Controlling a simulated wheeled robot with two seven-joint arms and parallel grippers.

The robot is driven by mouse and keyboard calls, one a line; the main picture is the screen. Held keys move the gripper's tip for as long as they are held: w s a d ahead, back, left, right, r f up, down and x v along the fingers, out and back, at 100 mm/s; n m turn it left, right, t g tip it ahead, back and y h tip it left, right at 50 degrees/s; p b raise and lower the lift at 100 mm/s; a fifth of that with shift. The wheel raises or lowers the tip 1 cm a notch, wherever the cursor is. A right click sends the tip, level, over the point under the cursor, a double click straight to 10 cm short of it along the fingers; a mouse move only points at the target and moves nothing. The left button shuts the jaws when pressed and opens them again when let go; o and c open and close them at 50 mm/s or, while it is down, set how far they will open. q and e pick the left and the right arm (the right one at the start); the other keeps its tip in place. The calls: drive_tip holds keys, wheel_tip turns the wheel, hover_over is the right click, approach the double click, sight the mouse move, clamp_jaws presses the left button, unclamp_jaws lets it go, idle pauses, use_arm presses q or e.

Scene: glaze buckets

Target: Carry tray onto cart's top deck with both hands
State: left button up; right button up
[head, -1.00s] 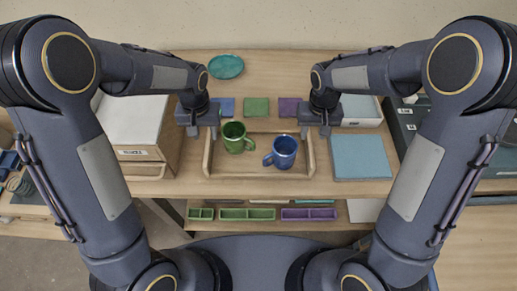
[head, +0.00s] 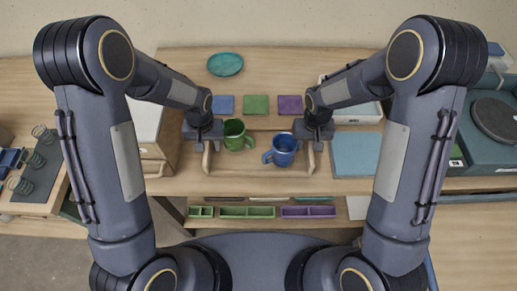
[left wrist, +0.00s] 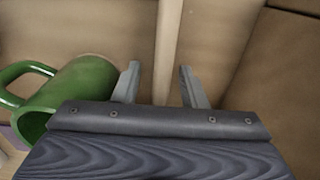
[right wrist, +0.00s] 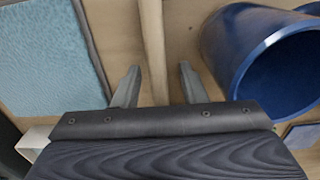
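The wooden tray (head: 238,173) lies on the table in the middle of the head view. A green mug (head: 235,134) and a blue mug (head: 283,150) stand in it. My left gripper (head: 204,144) is at the tray's left side; in the left wrist view its open fingers (left wrist: 160,84) straddle the side rail (left wrist: 168,45). My right gripper (head: 317,144) is at the tray's right side; in the right wrist view its open fingers (right wrist: 156,86) straddle the other rail (right wrist: 152,40). Neither is closed on its rail. I cannot clearly identify the cart.
Blue, green and purple squares (head: 256,104) and a teal dish (head: 225,64) lie behind the tray. A pale blue mat (head: 358,154) is close on the right, a box (head: 150,135) close on the left. Divided containers (head: 247,212) sit on a lower shelf in front.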

use_arm(q)
clamp_jaws()
use_arm(e)
clamp_jaws()
use_arm(q)
drive_tip(key=shift+r, duration=0.2)
use_arm(e)
drive_tip(key=shift+r, duration=0.2)
